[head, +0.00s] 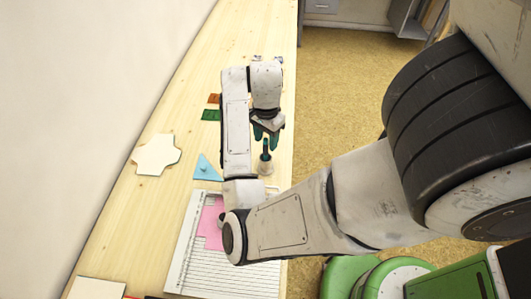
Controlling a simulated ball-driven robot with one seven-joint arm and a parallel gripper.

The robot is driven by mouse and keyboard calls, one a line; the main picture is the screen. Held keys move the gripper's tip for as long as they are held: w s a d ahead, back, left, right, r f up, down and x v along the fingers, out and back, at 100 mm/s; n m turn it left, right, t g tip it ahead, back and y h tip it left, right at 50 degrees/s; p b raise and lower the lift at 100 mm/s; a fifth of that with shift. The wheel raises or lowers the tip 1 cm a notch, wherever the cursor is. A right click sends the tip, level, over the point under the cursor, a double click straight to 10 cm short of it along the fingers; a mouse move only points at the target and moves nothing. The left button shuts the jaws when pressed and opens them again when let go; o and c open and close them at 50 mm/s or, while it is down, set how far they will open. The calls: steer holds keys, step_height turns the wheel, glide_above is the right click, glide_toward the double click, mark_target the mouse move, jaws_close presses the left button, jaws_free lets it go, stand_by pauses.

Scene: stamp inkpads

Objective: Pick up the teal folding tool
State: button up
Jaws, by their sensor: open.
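My gripper (266,136) points down over the right side of the wooden table, with its dark teal fingers apart. Just below it, a slim dark teal upright piece (265,154) stands in or on a small pale round base (265,168). The gripper is above this piece; I cannot tell whether the fingers touch it. It may be the teal folding tool, but it is too small to be sure. My arm hides part of the table behind and left of the gripper.
On the table (160,215) lie a light blue triangle (206,168), a cream cross-shaped piece (156,155), a green pad (211,115) and an orange-brown pad (214,98). A white ruled board (188,250) with a pink sheet (210,228) lies nearer. The table's right edge is close to the gripper.

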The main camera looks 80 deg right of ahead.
mark_target(265, 158)
step_height(265, 158, down, 5)
steer(key=shift+w+a+f+b, duration=0.1)
steer(key=shift+b, duration=1.1)
steer(key=shift+c, duration=0.4)
jaws_close()
